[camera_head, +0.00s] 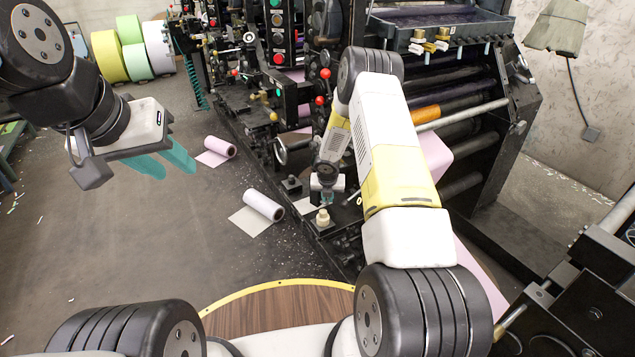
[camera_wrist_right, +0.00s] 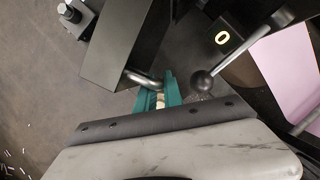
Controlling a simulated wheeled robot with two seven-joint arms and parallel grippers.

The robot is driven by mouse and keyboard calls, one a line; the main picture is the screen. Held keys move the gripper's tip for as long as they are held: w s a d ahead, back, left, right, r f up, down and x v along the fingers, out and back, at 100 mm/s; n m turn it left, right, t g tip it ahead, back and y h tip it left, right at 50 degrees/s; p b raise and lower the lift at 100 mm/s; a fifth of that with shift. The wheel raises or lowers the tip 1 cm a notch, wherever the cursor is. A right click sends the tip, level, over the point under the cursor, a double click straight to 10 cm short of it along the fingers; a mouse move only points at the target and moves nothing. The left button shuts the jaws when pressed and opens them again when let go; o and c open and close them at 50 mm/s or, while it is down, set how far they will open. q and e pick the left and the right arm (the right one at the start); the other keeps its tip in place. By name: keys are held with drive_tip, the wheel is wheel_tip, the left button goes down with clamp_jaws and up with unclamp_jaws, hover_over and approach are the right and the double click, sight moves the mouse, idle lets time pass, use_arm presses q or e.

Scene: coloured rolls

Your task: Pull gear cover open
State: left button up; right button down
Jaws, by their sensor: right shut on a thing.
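The gear cover (camera_wrist_right: 118,45) appears to be the dark, box-shaped panel in the right wrist view. A bent metal handle (camera_wrist_right: 142,79) sticks out from its edge. My right gripper (camera_wrist_right: 158,98) has its teal fingers shut on this handle; the fingers partly hide its end. In the head view my right gripper (camera_head: 326,197) is small, low beside the machine, and the cover is hard to make out there. My left gripper (camera_head: 178,174) is at the upper left, in the air over the floor, with its teal fingers apart and nothing between them.
A lever with a black ball knob (camera_wrist_right: 202,82) stands close right of my right fingers. The black printing machine (camera_head: 470,110) fills the right side. Two pale rolls (camera_head: 263,205) (camera_head: 220,147) lie on the floor. Coloured rolls (camera_head: 130,47) stand at the back. The left floor is mostly free.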

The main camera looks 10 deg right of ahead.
drive_tip(key=shift+w+d+r, duration=0.1)
drive_tip(key=shift+d+r, duration=0.05)
drive_tip(key=shift+d, duration=0.45)
drive_tip(key=c, duration=1.7)
unclamp_jaws()
drive_tip(key=shift+a, duration=0.2)
drive_tip(key=v, duration=0.7)
drive_tip(key=shift+s+a+r, duration=0.1)
drive_tip(key=shift+s+r, duration=0.15)
